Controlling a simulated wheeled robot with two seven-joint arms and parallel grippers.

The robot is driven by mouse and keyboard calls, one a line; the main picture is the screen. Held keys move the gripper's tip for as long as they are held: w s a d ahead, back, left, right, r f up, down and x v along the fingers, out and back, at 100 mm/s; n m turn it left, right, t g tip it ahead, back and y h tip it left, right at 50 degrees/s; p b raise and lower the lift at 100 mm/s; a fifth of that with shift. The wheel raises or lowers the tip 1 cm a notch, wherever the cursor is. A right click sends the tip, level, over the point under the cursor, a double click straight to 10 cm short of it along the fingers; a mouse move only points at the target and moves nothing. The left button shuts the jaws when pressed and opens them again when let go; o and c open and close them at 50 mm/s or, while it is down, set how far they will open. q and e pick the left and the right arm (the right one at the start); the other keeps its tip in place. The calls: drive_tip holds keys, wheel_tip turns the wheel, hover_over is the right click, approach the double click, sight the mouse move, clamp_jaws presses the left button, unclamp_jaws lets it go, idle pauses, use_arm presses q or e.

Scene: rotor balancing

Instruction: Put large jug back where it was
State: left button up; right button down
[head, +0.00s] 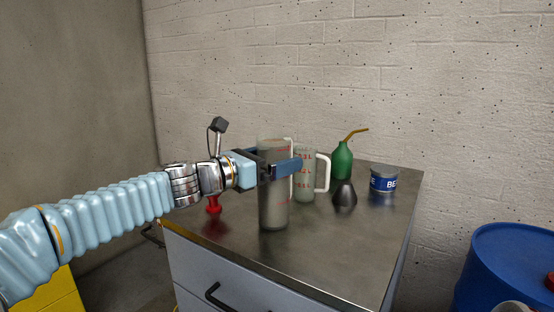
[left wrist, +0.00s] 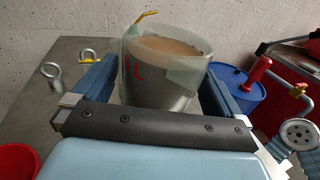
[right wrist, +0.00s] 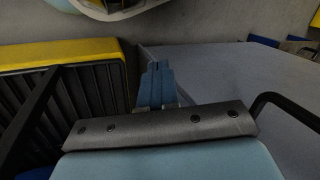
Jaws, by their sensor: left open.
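The large jug (head: 273,205), tall, clear and grey-tinted with red marks, stands upright near the front of the metal-topped cabinet (head: 345,255). My left gripper (head: 285,169) is open, with its fingers on either side of the jug's upper part; contact is unclear. In the left wrist view the jug (left wrist: 160,85) sits between the spread fingers, with brownish contents inside. A smaller jug (head: 306,185) with a white handle stands just behind it. My right gripper (right wrist: 157,85) shows in the right wrist view, its fingers together with nothing between them, beside the cabinet.
A red item (head: 213,205) is by the left edge. A blue barrel (head: 510,262) is beyond the right side. The front-right top is clear.

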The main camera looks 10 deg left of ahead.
use_arm(q)
drive_tip(key=b+v, duration=0.1)
drive_tip(key=v, duration=1)
